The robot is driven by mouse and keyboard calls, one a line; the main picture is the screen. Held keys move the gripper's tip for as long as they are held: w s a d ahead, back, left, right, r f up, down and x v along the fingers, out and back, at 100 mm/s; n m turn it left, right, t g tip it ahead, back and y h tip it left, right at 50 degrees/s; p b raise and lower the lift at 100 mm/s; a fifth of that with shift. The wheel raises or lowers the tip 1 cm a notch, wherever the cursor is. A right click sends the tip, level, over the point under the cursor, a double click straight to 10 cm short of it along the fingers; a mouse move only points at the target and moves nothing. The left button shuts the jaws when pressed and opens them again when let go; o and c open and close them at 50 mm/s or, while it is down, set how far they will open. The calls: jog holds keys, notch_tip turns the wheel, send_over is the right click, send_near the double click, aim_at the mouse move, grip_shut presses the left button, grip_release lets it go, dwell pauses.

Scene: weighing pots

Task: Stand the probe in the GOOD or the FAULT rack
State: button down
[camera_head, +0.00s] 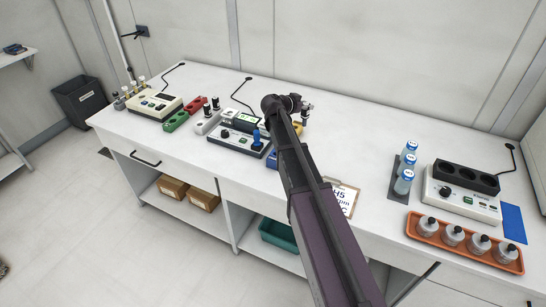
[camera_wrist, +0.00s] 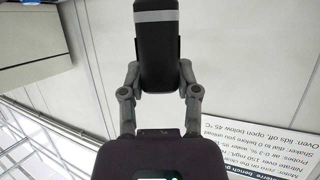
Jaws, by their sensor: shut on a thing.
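My gripper (camera_wrist: 158,76) is shut on a black cylindrical probe (camera_wrist: 157,42) with a pale grey band, one finger on each side. In the head view my arm reaches over the bench, and the gripper is small and partly hidden behind it. A green rack (camera_head: 176,121) and a red rack (camera_head: 196,103) stand left of the middle of the bench. Their labels are too small to read, so I cannot tell which is GOOD or FAULT. A pale rack (camera_head: 206,124) beside them holds black probes (camera_head: 206,110).
A tester with a dark panel (camera_head: 236,142) and a blue part stands left of my arm. A beige instrument (camera_head: 153,106) is at the far left. Blue-capped bottles (camera_head: 404,182), an orange tray (camera_head: 464,239) and another instrument (camera_head: 460,205) are on the right. A clipboard (camera_head: 345,198) lies near the front edge.

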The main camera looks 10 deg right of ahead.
jog(key=shift+w+a+r, duration=0.1)
jog(key=shift+w+a, duration=0.05)
jog(key=shift+a, duration=0.1)
jog(key=s+a+f+b, duration=0.3)
jog(key=s+a, duration=0.1)
jog(key=a, duration=0.7)
jog(key=shift+a+f, duration=0.2)
notch_tip(320, 180, down, 6)
jog(key=b, duration=0.6)
jog(key=shift+f+b, duration=0.15)
jog(key=shift+b, duration=0.2)
jog(key=shift+f+b, duration=1.9)
jog(key=shift+f, duration=0.15)
